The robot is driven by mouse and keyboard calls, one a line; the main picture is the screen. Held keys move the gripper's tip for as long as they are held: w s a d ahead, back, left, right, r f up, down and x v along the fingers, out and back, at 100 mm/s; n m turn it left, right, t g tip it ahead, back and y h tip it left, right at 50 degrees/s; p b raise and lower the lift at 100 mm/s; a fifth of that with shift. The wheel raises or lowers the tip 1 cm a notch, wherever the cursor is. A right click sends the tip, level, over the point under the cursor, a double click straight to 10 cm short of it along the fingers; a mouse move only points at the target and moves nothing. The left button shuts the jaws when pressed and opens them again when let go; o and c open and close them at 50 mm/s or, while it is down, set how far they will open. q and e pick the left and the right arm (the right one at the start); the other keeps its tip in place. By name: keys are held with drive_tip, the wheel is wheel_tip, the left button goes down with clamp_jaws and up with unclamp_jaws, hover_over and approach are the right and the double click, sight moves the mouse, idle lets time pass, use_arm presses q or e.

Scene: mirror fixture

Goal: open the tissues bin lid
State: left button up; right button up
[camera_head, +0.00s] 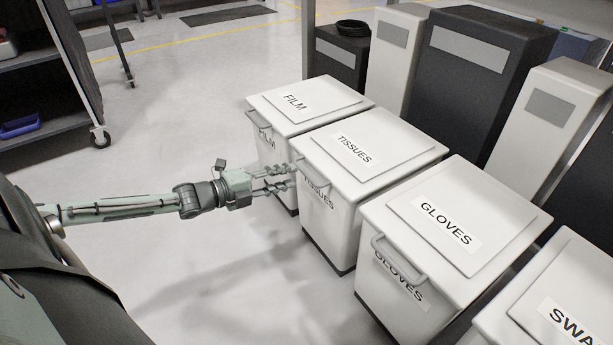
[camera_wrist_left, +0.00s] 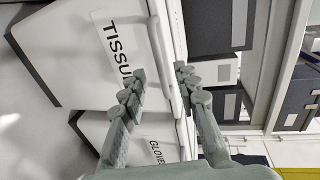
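The tissues bin (camera_head: 332,225) is a white box with a dark base, standing between the film and gloves bins. Its lid (camera_head: 398,143), labelled TISSUES on top, lies flat and closed. A grey bar handle (camera_head: 314,180) sits at the lid's front edge; it also shows in the left wrist view (camera_wrist_left: 166,65). My left gripper (camera_head: 291,177) is at this handle, fingers pointing at the bin. In the left wrist view the fingers (camera_wrist_left: 161,75) are apart, with the handle bar showing between the fingertips. Whether they touch it I cannot tell. My right gripper is not in view.
The film bin (camera_head: 270,97) stands on the far side, the gloves bin (camera_head: 403,205) and another bin (camera_head: 525,300) on the near side; their lids are closed. Tall dark and white bins (camera_head: 468,95) stand behind. A wheeled rack (camera_head: 75,135) is at left. Floor in front is clear.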

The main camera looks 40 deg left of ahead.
sight(303, 173)
use_arm(q)
drive_tip(key=shift+b+x, duration=1.15)
drive_tip(key=shift+x, duration=1.95)
drive_tip(key=shift+d, duration=0.1)
clamp_jaws()
